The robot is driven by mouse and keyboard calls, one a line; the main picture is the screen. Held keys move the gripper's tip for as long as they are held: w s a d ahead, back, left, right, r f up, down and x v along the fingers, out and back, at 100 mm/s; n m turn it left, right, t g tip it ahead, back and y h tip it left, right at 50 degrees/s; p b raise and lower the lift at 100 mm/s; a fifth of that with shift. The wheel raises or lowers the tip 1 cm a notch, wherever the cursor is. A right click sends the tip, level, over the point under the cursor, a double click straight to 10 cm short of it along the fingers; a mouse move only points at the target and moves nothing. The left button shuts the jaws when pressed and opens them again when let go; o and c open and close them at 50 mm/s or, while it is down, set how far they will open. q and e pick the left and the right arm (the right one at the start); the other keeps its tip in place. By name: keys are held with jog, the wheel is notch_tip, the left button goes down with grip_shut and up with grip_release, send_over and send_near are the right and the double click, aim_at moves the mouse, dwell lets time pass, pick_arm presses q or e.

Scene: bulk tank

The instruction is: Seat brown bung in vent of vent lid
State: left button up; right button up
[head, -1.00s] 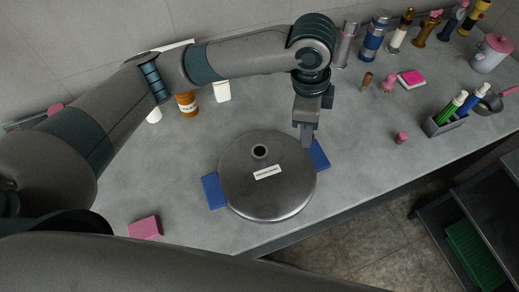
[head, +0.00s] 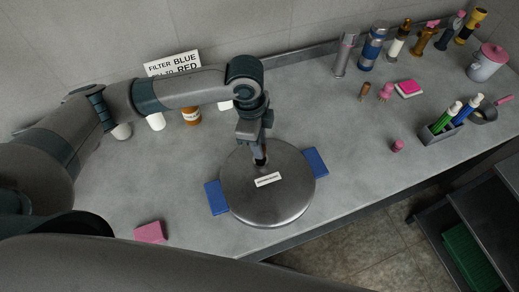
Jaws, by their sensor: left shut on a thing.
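The vent lid (head: 290,200) is a round grey metal disc with a white label, lying on the counter between two blue pads. Its vent is a small raised opening left of the lid's centre at the back, now covered by my left gripper. My left gripper (head: 259,158) points down over the vent, shut on a small dark piece that I take to be the brown bung. The bung is mostly hidden by the fingers, so I cannot tell whether it touches the vent or is inside it. My right gripper is not in view.
Blue pads (head: 215,198) flank the lid. A pink block (head: 150,232) lies at front left. A brown peg (head: 365,91), pink pieces (head: 398,145) and a pen holder (head: 438,132) are to the right. Counter between is clear.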

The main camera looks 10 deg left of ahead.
pick_arm(q)
jog(key=shift+f+p, duration=0.7)
jog(key=shift+f, duration=1.3)
jog(key=shift+f, duration=0.15)
jog(key=o, duration=1)
